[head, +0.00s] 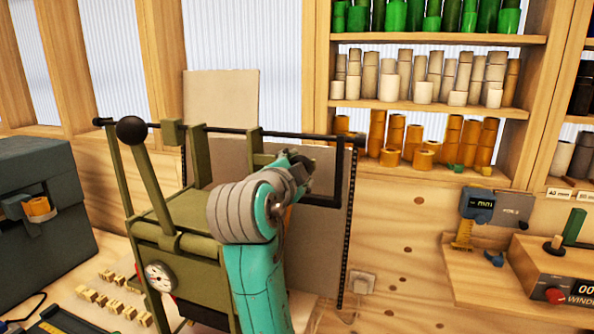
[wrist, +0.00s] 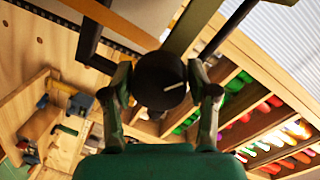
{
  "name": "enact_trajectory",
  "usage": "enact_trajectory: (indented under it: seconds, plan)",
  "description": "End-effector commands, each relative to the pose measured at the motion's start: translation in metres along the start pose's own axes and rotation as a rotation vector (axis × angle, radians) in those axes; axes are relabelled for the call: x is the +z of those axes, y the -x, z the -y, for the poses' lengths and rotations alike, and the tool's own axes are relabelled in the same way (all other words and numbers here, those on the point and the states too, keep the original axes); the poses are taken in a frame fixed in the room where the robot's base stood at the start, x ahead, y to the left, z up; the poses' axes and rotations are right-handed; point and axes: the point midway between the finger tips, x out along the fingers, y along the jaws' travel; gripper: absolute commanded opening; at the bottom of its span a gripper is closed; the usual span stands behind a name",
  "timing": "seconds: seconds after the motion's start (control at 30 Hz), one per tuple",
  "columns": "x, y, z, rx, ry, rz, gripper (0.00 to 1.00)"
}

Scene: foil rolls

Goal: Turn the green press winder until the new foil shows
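The green press (head: 190,213) stands at the centre left of the head view, with a ball-topped lever (head: 131,131) and a gauge (head: 159,277). My gripper (head: 301,170) is at the right side of the press, and my own arm hides part of that side. In the wrist view, the winder knob (wrist: 160,80) is a dark round knob with a short white line slanting up to the right. The fingers of my gripper (wrist: 162,72) lie against both sides of the knob. The foil's face is not in sight.
A dark bar (head: 322,203) frames the space just right of my gripper. A shelf (head: 430,111) at the back right holds several green, beige and orange rolls. A dark grey box (head: 45,225) stands left. Small wooden blocks (head: 110,306) lie on the bench.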

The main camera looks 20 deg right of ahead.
Motion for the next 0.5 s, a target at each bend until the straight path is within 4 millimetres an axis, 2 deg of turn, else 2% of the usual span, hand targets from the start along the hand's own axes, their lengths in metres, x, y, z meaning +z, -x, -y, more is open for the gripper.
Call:
enact_trajectory:
  seconds: [0.07, 0.37, 0.5]
  plan:
    - [0.0001, 0.0, 0.0, 0.0, 0.0, 0.0, 0.8]
    - [-0.0001, 0.0007, 0.0003, -0.001, 0.0, 0.0, 0.8]
    - [0.0001, 0.0096, 0.0007, -0.002, 0.001, -0.001, 0.8]
